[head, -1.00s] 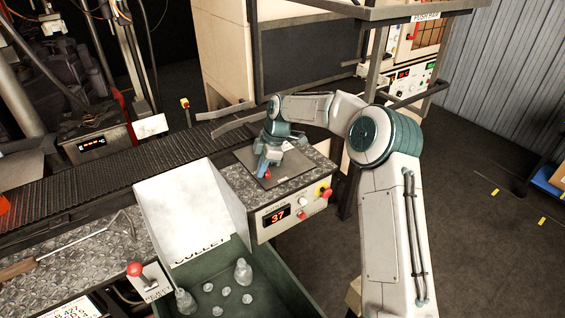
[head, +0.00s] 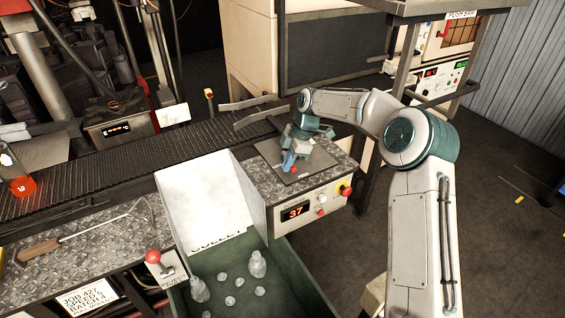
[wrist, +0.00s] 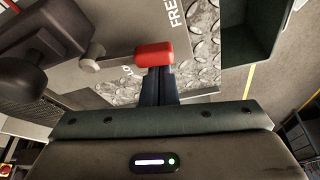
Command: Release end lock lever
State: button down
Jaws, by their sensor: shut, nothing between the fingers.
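The lever has a red grip (wrist: 153,54) and a grey rod running left to a round pivot (wrist: 90,66) in the wrist view. The letters "LO" show just below the rod, and "FRE" shows above and to the right of the grip. My gripper (wrist: 157,75) is shut and empty. Its dark blue fingertips are right at the lower edge of the red grip; I cannot tell whether they touch. In the head view, my gripper (head: 289,161) points down over a grey plate (head: 268,150), with a small bit of red (head: 294,168) beside its tip.
A control box (head: 312,209) with a red "37" display and buttons is in front of the plate. A white chute (head: 205,200) and green cullet bin (head: 310,280) with glass pieces stand left of it. A conveyor (head: 130,150) runs behind. A hook tool (head: 80,235) lies at left.

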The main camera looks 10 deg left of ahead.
jog(key=a, duration=0.1)
jog(key=s+a, duration=0.1)
jog(key=a, duration=0.1)
jog(key=shift+s+a+r+b, duration=0.3)
jog(key=shift+s+r, duration=0.1)
jog(key=v, duration=0.9)
jog(key=shift+d+b, duration=0.2)
jog(key=shift+b, duration=0.15)
jog(key=shift+w+a, duration=0.1)
